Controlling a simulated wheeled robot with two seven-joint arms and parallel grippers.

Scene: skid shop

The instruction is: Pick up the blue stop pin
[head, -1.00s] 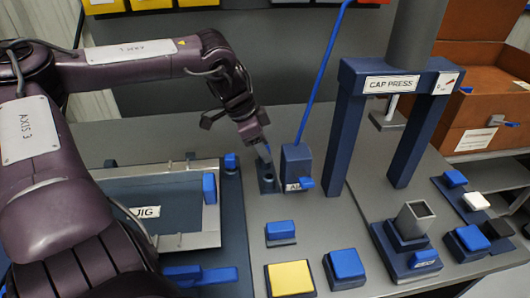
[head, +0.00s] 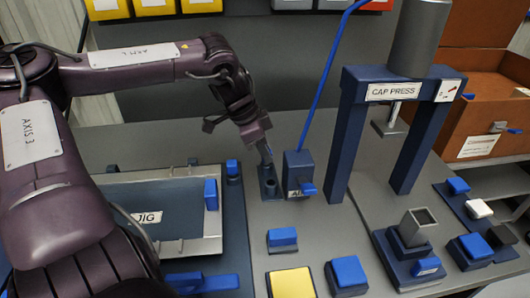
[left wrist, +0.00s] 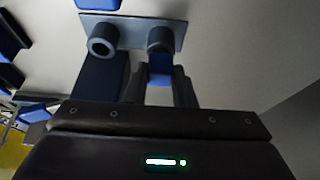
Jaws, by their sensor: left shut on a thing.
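The blue stop pin (left wrist: 160,68) shows in the left wrist view between my left fingers, in line with one socket of a small two-socket holder. My left gripper (left wrist: 160,88) is shut on it. In the head view my left gripper (head: 266,154) points down just over the rear part of the holder (head: 269,187), left of the blue box with the lever. The fingers hide most of the pin there. I cannot tell whether its lower end is still inside the socket. The holder's other socket (left wrist: 102,42) looks empty. My right gripper is not in view.
The blue box (head: 299,172) with its tall blue lever stands close right of the holder. The jig (head: 150,217) lies to the left. A cap press (head: 400,90) stands to the right. Blue blocks and a yellow pad (head: 291,283) are in front.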

